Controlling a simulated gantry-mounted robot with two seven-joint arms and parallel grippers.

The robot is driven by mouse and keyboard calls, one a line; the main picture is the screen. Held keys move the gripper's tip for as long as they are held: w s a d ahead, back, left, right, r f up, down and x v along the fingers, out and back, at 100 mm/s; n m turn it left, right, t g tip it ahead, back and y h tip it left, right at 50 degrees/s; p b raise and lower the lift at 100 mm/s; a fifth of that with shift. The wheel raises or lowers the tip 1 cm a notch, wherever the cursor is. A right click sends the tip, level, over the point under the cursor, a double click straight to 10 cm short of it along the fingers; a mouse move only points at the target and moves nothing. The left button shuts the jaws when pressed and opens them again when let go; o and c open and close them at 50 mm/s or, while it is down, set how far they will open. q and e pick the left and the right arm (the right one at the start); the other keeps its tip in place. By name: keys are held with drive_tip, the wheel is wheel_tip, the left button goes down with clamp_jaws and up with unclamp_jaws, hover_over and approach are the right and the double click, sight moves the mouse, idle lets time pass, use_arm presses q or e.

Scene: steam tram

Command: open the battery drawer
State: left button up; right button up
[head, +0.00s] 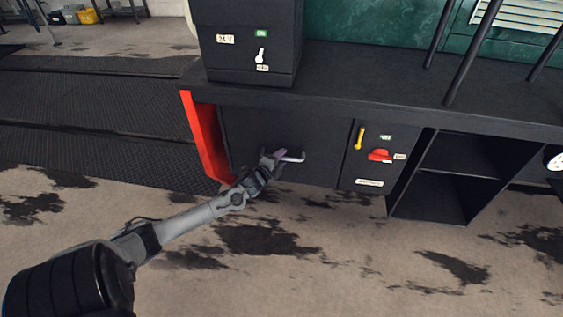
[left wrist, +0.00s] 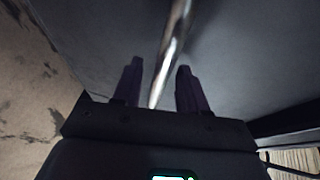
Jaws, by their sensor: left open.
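The battery drawer (head: 262,140) is a dark front panel in the low black cabinet. Its front looks flush with the cabinet, so it appears shut. A pale metal bar handle (head: 293,157) sticks out on it. My left gripper (head: 279,156) is at the left part of this handle. In the left wrist view the handle (left wrist: 174,45) runs between the two open dark fingers of the gripper (left wrist: 160,88), with space on both sides. I cannot tell whether a finger touches it. My right gripper is not in view.
Right of the drawer is a panel with a yellow lever (head: 359,138) and a red knob (head: 380,155). Open shelves (head: 458,155) follow further right. A red side panel (head: 206,135) edges the cabinet's left. A black box (head: 249,40) stands on top. The stained floor in front is clear.

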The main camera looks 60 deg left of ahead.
use_arm(q)
drive_tip(key=shift+w+a, duration=0.15)
drive_tip(key=shift+w, duration=0.2)
clamp_jaws()
